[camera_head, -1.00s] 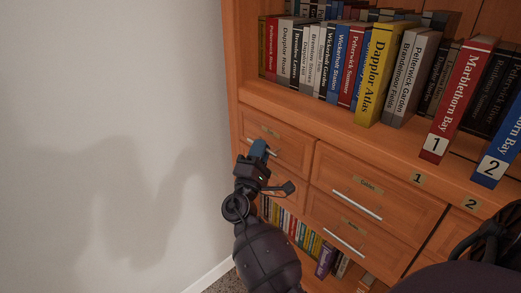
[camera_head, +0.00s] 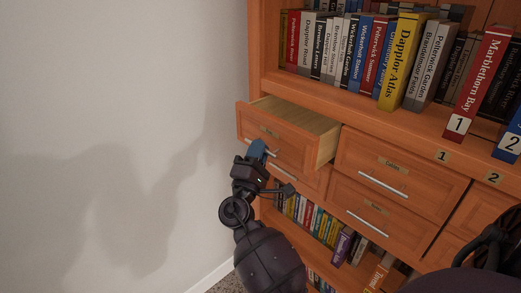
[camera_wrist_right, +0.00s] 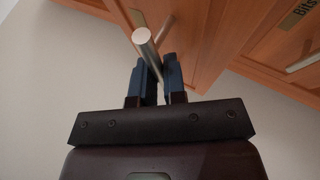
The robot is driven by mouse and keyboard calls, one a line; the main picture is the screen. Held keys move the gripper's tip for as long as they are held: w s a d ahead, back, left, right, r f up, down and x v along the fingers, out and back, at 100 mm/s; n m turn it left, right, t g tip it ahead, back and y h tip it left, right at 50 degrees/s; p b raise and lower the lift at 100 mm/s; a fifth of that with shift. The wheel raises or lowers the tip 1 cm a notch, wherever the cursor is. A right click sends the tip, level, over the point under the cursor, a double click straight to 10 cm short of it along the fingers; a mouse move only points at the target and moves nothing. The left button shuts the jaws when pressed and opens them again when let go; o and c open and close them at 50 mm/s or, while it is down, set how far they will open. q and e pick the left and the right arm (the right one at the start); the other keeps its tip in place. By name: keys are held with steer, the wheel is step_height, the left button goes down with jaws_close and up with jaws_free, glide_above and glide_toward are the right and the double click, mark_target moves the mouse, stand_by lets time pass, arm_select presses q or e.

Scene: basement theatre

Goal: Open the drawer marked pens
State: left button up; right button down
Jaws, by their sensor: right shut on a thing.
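The upper left drawer (camera_head: 290,142) of the wooden cabinet is pulled partway out, and its pale, empty-looking inside shows at the top. Its label (camera_head: 269,131) is too small to read in the head view. My right gripper (camera_head: 258,150) is at the drawer's front, shut on its silver bar handle (camera_head: 272,153). In the wrist view the blue fingers of the right gripper (camera_wrist_right: 160,75) close around the handle (camera_wrist_right: 145,42), whose round end sticks out toward the camera. My left gripper is not in view.
Another drawer (camera_head: 400,187) is closed to the right, with closed drawers below. Books stand on the shelf above, including the red book (camera_head: 480,85) marked 1. More books (camera_head: 310,217) fill a low shelf. A bare wall (camera_head: 100,100) lies to the left.

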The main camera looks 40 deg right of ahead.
steer(key=s+a+b, duration=0.1)
steer(key=a+b, duration=0.1)
steer(key=a, duration=1)
steer(key=c, duration=1.5)
jaws_free()
